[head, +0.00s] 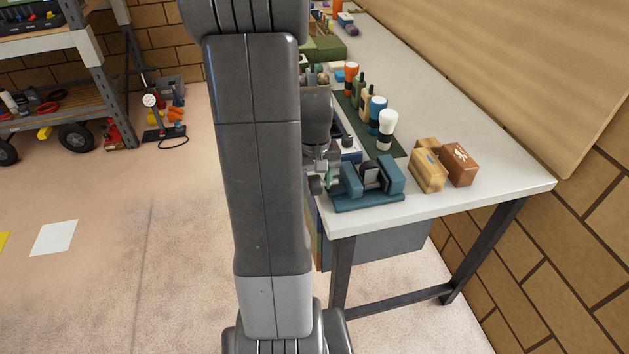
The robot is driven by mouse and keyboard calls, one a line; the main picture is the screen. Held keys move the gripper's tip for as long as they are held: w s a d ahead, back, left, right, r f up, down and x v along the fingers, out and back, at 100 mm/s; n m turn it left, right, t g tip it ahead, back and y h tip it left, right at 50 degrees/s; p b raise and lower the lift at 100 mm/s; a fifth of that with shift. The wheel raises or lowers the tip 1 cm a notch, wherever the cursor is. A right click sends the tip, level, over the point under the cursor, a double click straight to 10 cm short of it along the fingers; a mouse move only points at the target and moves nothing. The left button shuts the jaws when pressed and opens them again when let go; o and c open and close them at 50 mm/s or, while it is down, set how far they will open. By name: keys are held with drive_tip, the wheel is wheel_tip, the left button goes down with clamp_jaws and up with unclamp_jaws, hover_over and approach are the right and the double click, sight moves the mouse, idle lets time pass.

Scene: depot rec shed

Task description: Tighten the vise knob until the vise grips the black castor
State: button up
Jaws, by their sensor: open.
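The vise (367,202) is a teal block with two upright jaws near the front left corner of the workbench. The black castor (370,177) stands between the jaws; the view does not show clearly whether both jaws touch it. A dark round vise knob (316,185) sticks out on the vise's left side, partly hidden by my arm. My gripper (324,168) is at the left of the vise, close to the knob, pointing down and open. My arm covers part of it, and whether its fingers surround or touch the knob cannot be told.
The workbench (480,172) holds wooden blocks (427,170) right of the vise and a green mat (398,150) with several upright, coloured-handled things behind it. A wall runs along the right. A shelf cart (75,97) stands at the far left. The floor (150,250) on the left is mostly free.

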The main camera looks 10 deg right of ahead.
drive_tip(key=c, duration=1)
drive_tip(key=shift+f+b, duration=0.1)
drive_tip(key=shift+b, duration=0.25)
